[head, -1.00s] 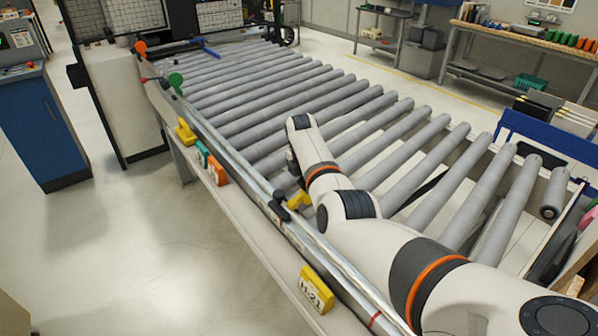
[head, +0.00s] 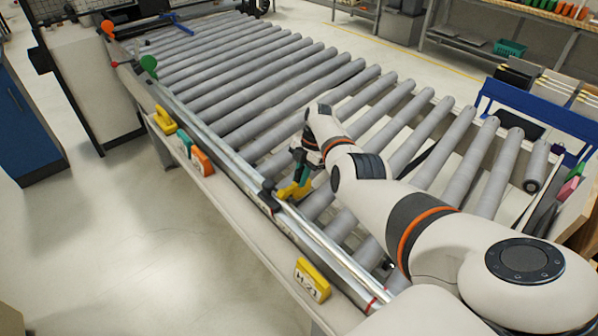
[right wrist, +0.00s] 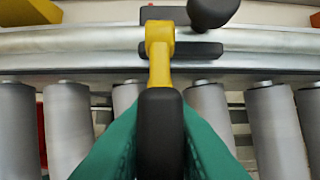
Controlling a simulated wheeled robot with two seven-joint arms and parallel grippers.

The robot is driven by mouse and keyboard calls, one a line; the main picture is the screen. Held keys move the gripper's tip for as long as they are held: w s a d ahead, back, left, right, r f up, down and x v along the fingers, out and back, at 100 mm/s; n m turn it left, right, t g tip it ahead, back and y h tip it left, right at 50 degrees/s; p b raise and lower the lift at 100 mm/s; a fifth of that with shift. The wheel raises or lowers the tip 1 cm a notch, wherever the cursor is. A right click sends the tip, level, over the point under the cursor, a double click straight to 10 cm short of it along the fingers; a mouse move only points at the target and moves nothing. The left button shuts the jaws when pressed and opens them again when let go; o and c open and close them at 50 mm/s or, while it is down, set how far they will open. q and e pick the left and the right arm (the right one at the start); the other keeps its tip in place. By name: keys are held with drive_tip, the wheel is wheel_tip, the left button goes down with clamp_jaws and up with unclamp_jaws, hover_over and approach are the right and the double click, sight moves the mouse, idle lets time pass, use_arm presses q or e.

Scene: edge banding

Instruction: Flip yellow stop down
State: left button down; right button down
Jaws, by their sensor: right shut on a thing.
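The yellow stop (head: 289,192) sits on the metal rail along the near side of the roller conveyor, beside a black clamp (head: 267,193). In the right wrist view its yellow arm (right wrist: 159,62) runs from the rail toward my gripper and ends in a black grip (right wrist: 161,125). My right gripper (head: 302,172) has green fingers and reaches over the rollers to the stop. In the right wrist view, the fingers of my right gripper (right wrist: 160,150) are shut on the black grip, one on each side. The fingertips are partly hidden behind the grip. My left gripper is out of view.
The roller conveyor (head: 250,98) fills the middle. Along its near side are a yellow H-21 tag (head: 312,281), orange (head: 202,162) and yellow (head: 165,119) blocks, and a green knob (head: 149,64). The floor (head: 120,240) at left is clear.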

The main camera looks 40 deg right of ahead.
drive_tip(key=shift+s+a+f, duration=0.15)
drive_tip(key=shift+f, duration=0.1)
drive_tip(key=c, duration=1.6)
unclamp_jaws()
drive_tip(key=shift+o, duration=1)
drive_tip(key=shift+w, duration=0.2)
drive_tip(key=shift+r, duration=0.1)
drive_tip(key=shift+d+r, duration=0.2)
drive_tip(key=shift+r, duration=0.1)
drive_tip(key=b+v, duration=0.2)
drive_tip(key=v, duration=0.9)
